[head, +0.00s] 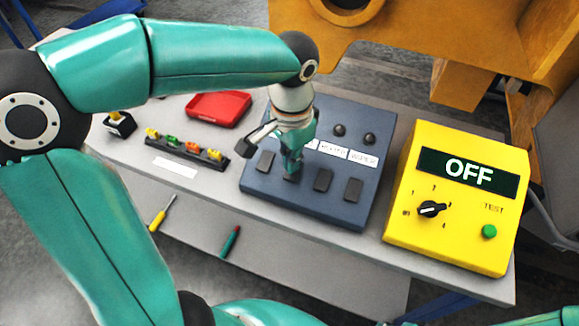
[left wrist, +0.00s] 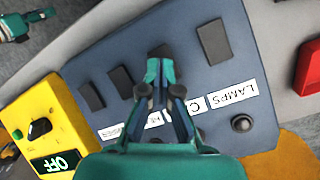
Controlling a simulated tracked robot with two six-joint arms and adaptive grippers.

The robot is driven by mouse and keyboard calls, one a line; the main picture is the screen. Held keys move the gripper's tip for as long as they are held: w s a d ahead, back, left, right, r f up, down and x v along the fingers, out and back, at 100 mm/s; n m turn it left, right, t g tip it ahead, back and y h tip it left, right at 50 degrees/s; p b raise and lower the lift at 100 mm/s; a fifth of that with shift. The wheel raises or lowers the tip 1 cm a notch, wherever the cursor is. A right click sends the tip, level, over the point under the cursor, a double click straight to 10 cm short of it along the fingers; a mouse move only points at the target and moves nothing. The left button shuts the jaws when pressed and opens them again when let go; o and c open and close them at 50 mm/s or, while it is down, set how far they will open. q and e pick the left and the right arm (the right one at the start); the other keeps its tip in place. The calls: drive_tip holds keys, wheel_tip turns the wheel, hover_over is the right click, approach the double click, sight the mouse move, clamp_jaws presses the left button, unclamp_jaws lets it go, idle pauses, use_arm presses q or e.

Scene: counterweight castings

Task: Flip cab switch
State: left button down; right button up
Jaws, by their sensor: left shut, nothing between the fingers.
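A dark blue-grey switch panel (head: 258,186) lies on the table with a row of dark rocker switches and white labels. My left gripper (head: 291,170) is shut and empty, pointing down over the second switch from the left and partly hiding it. In the left wrist view its fingertips (left wrist: 159,64) are close together just by that switch (left wrist: 161,51); whether they touch it I cannot tell. The labels appear upside down there; one reads LAMPS (left wrist: 234,92), the one beside it shows only a C (left wrist: 194,107).
A yellow test box (head: 455,205) showing OFF stands right of the panel. An orange machine body (head: 430,30) stands behind.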

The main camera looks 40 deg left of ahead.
use_arm(q)
drive_tip(key=shift+f+b, duration=0.75)
drive_tip(key=shift+f, duration=0.25)
drive_tip(key=shift+r, duration=0.1)
idle(0.3)
wheel_tip(320, 180, up, 7)
drive_tip(key=p, duration=0.6)
idle(0.6)
